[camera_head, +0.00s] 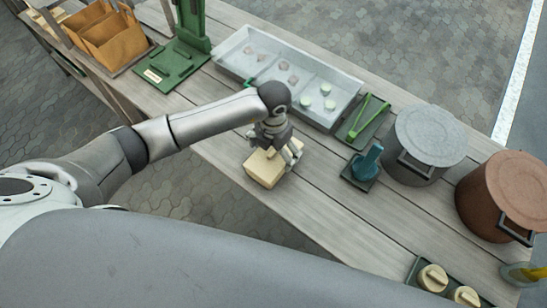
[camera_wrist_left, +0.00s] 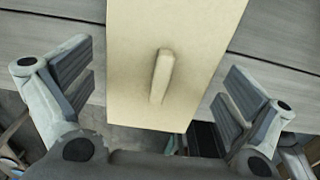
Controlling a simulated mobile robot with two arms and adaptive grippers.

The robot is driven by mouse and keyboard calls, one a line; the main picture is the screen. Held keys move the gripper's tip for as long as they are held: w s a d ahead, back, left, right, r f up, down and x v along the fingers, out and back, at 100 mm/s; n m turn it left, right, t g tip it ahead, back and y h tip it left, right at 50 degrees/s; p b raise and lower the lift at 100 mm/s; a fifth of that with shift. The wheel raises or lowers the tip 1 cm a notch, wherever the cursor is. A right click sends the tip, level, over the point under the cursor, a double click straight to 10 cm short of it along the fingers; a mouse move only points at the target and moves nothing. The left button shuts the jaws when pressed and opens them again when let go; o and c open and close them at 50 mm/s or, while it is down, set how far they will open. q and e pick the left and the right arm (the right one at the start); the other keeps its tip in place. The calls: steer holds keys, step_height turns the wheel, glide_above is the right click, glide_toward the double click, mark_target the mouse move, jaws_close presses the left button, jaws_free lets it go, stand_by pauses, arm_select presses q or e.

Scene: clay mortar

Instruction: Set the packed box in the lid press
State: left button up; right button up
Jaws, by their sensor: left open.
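The packed box (camera_head: 263,171) is a pale cream box on the front edge of the wooden table, below my left gripper. In the left wrist view its lid (camera_wrist_left: 190,65) shows a raised bar handle (camera_wrist_left: 162,76). My left gripper (camera_head: 277,156) is over the box. In the wrist view its fingers (camera_wrist_left: 160,85) are spread wide, one on each side of the box, with gaps between. The lid press is likely the green stand (camera_head: 173,65) with a flat base and upright column at the table's back left. My right gripper is not in view.
A metal tray (camera_head: 345,98) with compartments holding small round pieces lies behind my arm. Green tongs (camera_head: 362,120), a teal stamp-like tool (camera_head: 367,162), a grey pot (camera_head: 425,140) and a brown pot (camera_head: 500,195) stand to the right. Bare planks lie right of the box.

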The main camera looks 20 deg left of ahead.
arm_select(q)
steer(key=shift+f, duration=1.4)
steer(key=shift+c, duration=0.4)
steer(key=shift+r, duration=0.1)
steer(key=c, duration=1)
steer(key=shift+o, duration=0.2)
